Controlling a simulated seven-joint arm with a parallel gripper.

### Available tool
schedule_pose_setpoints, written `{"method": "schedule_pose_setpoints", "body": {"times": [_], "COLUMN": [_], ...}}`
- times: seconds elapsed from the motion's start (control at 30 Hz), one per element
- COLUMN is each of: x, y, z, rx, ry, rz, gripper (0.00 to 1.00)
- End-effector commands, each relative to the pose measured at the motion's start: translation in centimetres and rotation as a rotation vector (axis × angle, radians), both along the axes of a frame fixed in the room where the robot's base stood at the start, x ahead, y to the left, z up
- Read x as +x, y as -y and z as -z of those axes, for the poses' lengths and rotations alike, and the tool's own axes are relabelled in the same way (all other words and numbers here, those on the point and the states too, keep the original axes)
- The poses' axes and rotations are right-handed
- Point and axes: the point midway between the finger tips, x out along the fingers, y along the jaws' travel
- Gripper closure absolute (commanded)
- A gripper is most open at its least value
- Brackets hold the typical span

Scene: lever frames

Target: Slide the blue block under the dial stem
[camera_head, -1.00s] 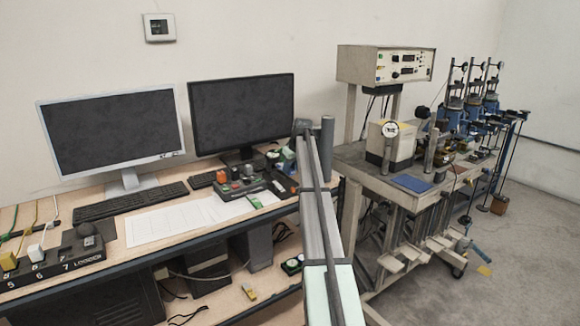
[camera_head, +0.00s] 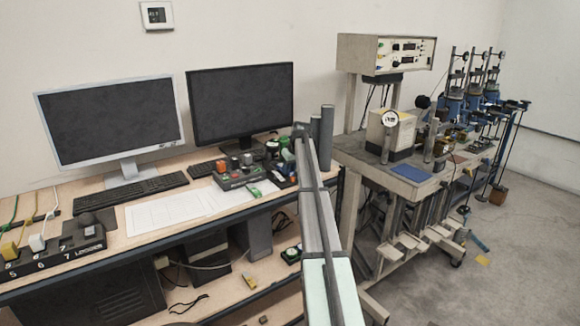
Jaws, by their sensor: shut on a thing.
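A flat blue block (camera_head: 411,173) lies on the top of the lever-frame bench (camera_head: 372,172), near its front edge. A round white-faced dial (camera_head: 391,118) stands behind it, in front of a cream box (camera_head: 398,138). The dial's stem is too small to make out. The block is apart from the dial, in front of it and a little to the right. My arm reaches up the middle of the picture, left of the bench. I cannot make out my gripper's fingers or anything held in them. Nothing of mine touches the blue block.
Blue lever frames (camera_head: 475,100) stand behind to the right. Open floor (camera_head: 515,250) lies at right.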

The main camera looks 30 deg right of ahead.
Motion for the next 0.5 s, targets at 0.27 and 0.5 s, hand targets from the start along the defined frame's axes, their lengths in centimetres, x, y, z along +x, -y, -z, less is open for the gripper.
{"method": "schedule_pose_setpoints", "body": {"times": [0.27, 0.5], "x": [1.8, 3.2], "y": [0.1, 0.0], "z": [-0.1, -0.1], "rx": [0.0, 0.0], "ry": [0.001, 0.001], "rz": [0.0, 0.0], "gripper": [1.0, 1.0]}}
